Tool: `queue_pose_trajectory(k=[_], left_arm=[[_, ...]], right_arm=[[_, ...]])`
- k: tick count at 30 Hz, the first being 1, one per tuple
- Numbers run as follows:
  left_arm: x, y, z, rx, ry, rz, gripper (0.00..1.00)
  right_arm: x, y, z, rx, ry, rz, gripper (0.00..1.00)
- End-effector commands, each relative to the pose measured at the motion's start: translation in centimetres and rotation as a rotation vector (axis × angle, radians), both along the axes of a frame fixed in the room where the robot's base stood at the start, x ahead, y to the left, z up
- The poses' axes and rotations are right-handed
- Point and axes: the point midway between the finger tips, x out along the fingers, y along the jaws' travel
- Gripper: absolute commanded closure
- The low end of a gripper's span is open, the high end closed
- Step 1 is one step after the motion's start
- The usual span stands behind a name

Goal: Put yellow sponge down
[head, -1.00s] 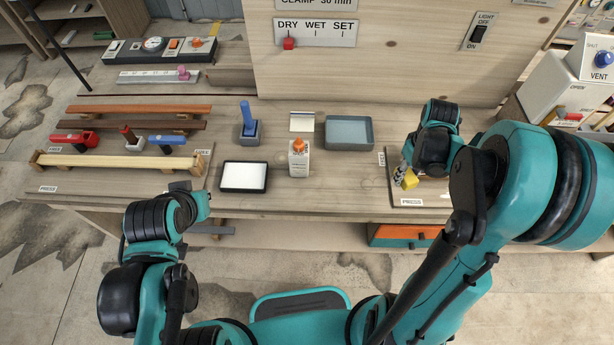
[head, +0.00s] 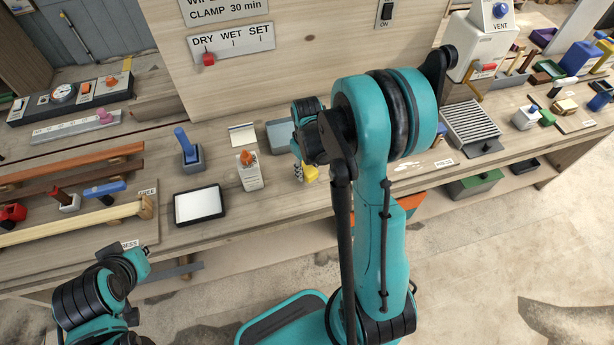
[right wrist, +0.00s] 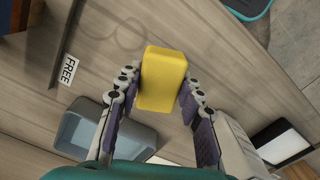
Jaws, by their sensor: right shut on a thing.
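The yellow sponge (head: 311,173) is a small block held between the fingers of my right gripper (head: 304,170), just right of the grey-blue tray (head: 277,134) in the head view. In the right wrist view the sponge (right wrist: 162,80) sits between the two finger pads of the right gripper (right wrist: 160,88), over bare wood. The gap between sponge and bench cannot be judged. My left arm's wrist (head: 105,280) is at the lower left in front of the bench; its fingers cannot be made out.
A white bottle with an orange cap (head: 249,172) and a black-rimmed white pad (head: 199,205) stand left of the sponge. A FREE label (right wrist: 69,70) lies on the bench beside open wood with faint rings. A ridged grey rack (head: 470,128) is farther right.

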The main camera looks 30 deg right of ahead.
Motion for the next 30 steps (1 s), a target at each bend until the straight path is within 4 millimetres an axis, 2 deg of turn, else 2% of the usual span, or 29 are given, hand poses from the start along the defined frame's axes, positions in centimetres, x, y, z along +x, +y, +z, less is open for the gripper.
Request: queue_pose_trajectory(k=[7, 15, 22, 23, 24, 25, 30], left_arm=[[0.0, 0.0, -1.4, 0.0, 0.0, 0.0, 1.0], [0.0, 0.0, -1.3, 0.0, 0.0, 0.0, 1.0], [0.0, 0.0, -2.1, 0.0, 0.0, 0.0, 1.0], [0.0, 0.0, -2.0, 0.0, 0.0, 0.0, 1.0], [0.0, 0.0, -2.0, 0.0, 0.0, 0.0, 1.0], [0.0, 0.0, -1.9, 0.0, 0.0, 0.0, 1.0], [0.0, 0.0, -1.9, 0.0, 0.0, 0.0, 1.0]], right_arm=[[0.0, 0.0, -3.6, 0.0, 0.0, 0.0, 1.0], [0.0, 0.0, -3.7, 0.0, 0.0, 0.0, 1.0], [0.0, 0.0, -4.5, 0.0, 0.0, 0.0, 1.0], [0.0, 0.0, -4.4, 0.0, 0.0, 0.0, 0.58], [-0.1, 0.0, -4.4, 0.0, 0.0, 0.0, 0.48], [-0.1, 0.0, -4.4, 0.0, 0.0, 0.0, 0.43], [0.0, -0.1, -4.3, 0.0, 0.0, 0.0, 0.43]])
